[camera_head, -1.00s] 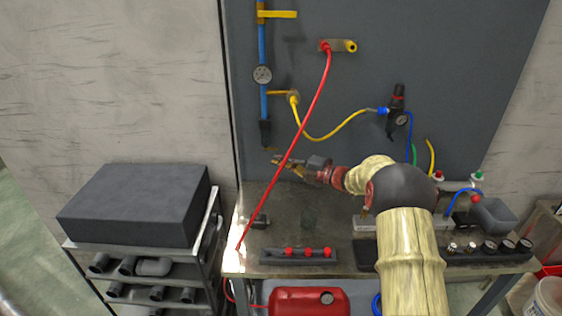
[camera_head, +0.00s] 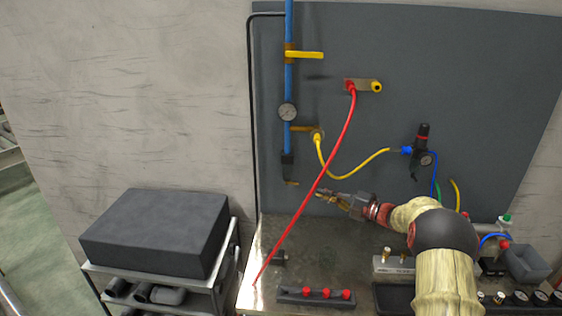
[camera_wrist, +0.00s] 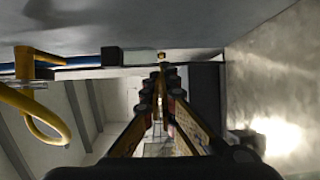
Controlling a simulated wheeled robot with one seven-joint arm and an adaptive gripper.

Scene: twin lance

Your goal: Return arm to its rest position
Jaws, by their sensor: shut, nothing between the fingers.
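My gripper (camera_head: 328,197) is shut and empty, at the end of my arm in front of the grey wall panel. In the head view it points left, above the workbench (camera_head: 330,246). A red hose (camera_head: 322,178) passes close to the fingertips; I cannot tell whether they touch. In the wrist view the gripper's two fingers (camera_wrist: 158,90) run together toward the top middle. A yellow hose (camera_wrist: 32,112) loops at the left of that view, apart from the fingers.
A blue pipe with a gauge (camera_head: 288,112) and a yellow lever (camera_head: 305,55) runs down the panel. A black regulator (camera_head: 422,145) hangs at right. A rack with red knobs (camera_head: 316,294) sits on the bench front. A cart with a dark block (camera_head: 155,233) stands left.

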